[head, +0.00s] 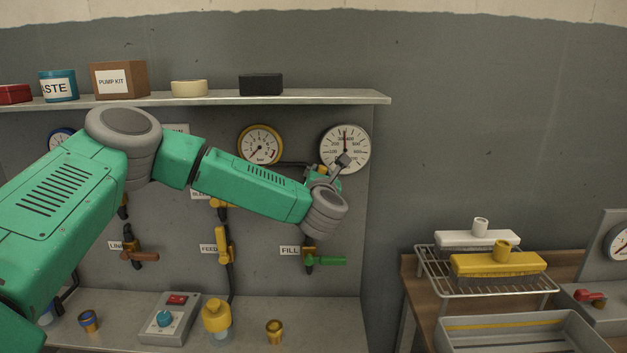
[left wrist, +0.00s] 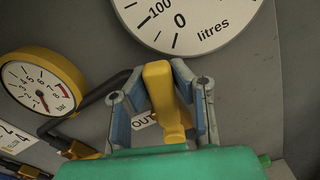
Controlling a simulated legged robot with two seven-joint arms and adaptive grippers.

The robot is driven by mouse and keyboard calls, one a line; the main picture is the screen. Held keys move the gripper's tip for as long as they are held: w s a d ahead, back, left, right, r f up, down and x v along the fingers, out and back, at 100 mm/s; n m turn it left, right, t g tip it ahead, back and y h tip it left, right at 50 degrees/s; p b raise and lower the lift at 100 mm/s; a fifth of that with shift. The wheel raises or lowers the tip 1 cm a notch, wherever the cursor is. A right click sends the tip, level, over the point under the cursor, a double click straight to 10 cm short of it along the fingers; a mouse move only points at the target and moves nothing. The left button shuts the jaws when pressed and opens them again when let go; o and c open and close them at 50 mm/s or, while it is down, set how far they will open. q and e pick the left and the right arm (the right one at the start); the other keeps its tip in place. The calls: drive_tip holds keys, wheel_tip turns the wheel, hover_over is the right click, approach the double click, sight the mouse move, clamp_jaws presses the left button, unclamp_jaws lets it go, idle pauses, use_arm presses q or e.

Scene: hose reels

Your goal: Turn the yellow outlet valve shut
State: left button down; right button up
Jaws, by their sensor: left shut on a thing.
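The yellow outlet valve handle (left wrist: 160,85) stands in the middle of the left wrist view, with its long side running up toward the large dial. A label (left wrist: 143,122) reading "OUT" is partly hidden beside it. My left gripper (left wrist: 163,72) has a finger on each side of the handle and is shut on it. In the head view my left gripper (head: 334,169) is at the panel, just below the litres dial, and my wrist hides most of the valve. My right gripper is not in view.
The litres dial (head: 345,149) and the bar gauge (head: 261,145) sit close by the gripper. A shelf (head: 340,97) with boxes runs above. The wall to the right is clear.

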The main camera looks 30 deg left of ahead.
use_arm(q)
drive_tip(key=shift+w+d+f+m+b, duration=0.45)
drive_tip(key=shift+d+f+m+b, duration=0.35)
drive_tip(key=shift+f+m, duration=1.1)
drive_tip(key=shift+w+d+f+m+b, duration=0.5)
drive_tip(key=shift+d+f+m+b, duration=0.4)
drive_tip(key=shift+m, duration=1.8)
drive_tip(key=shift+w+d+f+m+b, duration=0.45)
drive_tip(key=shift+d+f+m+b, duration=0.3)
drive_tip(key=shift+f+m, duration=1.15)
drive_tip(key=shift+r+m, duration=0.3)
drive_tip(key=shift+m, duration=0.2)
drive_tip(key=c, duration=1.4)
unclamp_jaws()
drive_tip(key=shift+o, duration=0.2)
drive_tip(key=shift+w, duration=0.15)
drive_tip(key=shift+r, duration=0.1)
